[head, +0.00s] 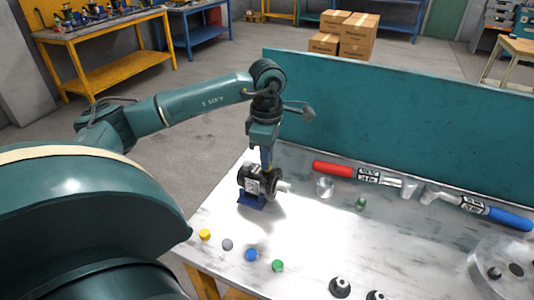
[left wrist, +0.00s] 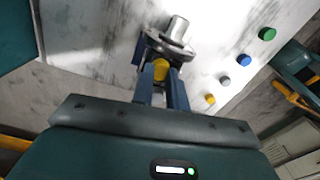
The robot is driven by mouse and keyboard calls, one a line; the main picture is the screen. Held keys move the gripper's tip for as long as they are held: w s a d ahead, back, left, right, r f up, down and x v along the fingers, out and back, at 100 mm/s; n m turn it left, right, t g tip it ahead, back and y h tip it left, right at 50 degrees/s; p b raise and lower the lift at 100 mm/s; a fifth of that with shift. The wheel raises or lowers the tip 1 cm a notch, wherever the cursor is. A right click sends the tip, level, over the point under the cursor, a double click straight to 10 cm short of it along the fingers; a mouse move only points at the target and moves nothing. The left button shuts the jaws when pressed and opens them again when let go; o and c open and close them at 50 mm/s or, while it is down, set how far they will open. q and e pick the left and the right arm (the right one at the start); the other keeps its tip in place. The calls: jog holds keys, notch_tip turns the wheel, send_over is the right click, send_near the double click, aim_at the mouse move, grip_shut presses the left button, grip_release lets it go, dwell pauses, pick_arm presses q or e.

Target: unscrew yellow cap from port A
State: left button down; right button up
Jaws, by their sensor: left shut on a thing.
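The hydraulic motor (head: 254,181), a dark body with a light shaft pointing right, sits on a blue stand (head: 251,201) near the table's left edge. In the left wrist view the motor's metal flange and shaft (left wrist: 176,32) show ahead of the fingers. My left gripper (head: 267,160) points down at the motor's top. In the left wrist view, its two blue fingers are shut on a yellow cap (left wrist: 161,70) at the motor. The fingers hide the cap's sides, and its thread is not visible. The port lettering cannot be read. My right gripper is not in view.
Loose yellow (head: 205,234), grey (head: 227,244), blue (head: 251,255) and green (head: 278,266) caps stand along the table's front left. A red-handled tool (head: 333,169) and a blue-handled tool (head: 510,218) lie before the teal panel (head: 400,120). The table centre is mostly clear.

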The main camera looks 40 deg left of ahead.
pick_arm(q)
jog(key=shift+n, duration=1)
jog(key=shift+r+n+p, duration=0.1)
jog(key=shift+n+p, duration=0.25)
jog(key=shift+n, duration=1.95)
jog(key=c, duration=1.5)
grip_release()
